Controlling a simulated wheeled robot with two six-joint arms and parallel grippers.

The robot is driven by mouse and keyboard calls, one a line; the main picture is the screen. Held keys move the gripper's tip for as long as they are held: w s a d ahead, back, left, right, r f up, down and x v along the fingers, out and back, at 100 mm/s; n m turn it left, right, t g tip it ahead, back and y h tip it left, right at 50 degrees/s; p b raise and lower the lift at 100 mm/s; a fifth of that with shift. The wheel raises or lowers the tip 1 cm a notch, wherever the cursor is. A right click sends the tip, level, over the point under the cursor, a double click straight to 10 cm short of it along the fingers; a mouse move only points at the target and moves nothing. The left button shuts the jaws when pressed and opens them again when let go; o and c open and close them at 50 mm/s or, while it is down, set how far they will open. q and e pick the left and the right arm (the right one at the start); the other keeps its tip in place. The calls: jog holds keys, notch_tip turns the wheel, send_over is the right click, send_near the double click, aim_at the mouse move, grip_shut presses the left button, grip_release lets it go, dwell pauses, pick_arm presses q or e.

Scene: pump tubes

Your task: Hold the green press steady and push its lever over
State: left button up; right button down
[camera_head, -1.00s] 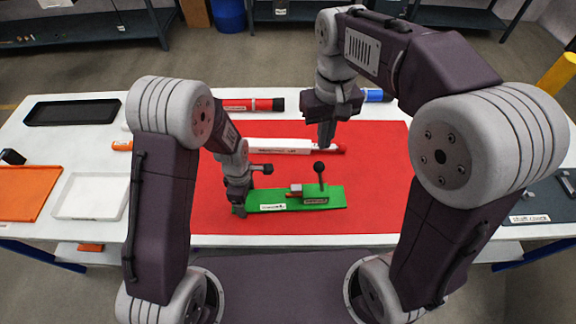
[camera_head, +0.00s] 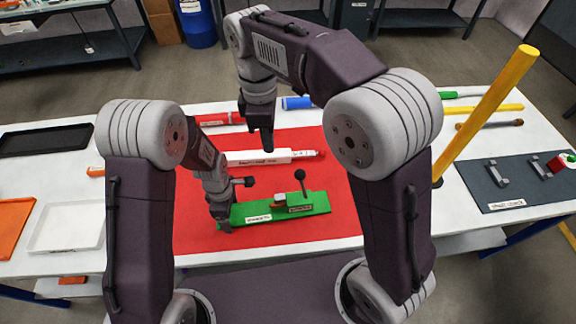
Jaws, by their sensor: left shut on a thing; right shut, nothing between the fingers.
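The green press (camera_head: 275,210) lies flat on the red mat (camera_head: 318,225) in the middle of the table. Its lever (camera_head: 302,184) with a black ball knob stands near upright at the press's right part. My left gripper (camera_head: 226,222) is shut on the left end of the green press; its fingertips are partly hidden by the gripper itself. My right gripper (camera_head: 261,145) is shut and empty, pointing down, behind and to the left of the lever and apart from it.
A white tube with a red end (camera_head: 265,157) lies behind the press. A red tube (camera_head: 222,118) and a blue one (camera_head: 297,103) lie further back. Trays stand at the left. A yellow post (camera_head: 487,110) and a dark board (camera_head: 505,197) are at the right.

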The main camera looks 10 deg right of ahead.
jog(key=s+d+f, duration=0.1)
jog(key=d+f, duration=0.3)
jog(key=f, duration=0.5)
jog(key=shift+d+f, duration=0.15)
jog(key=shift+f, duration=0.1)
jog(key=shift+s, duration=0.1)
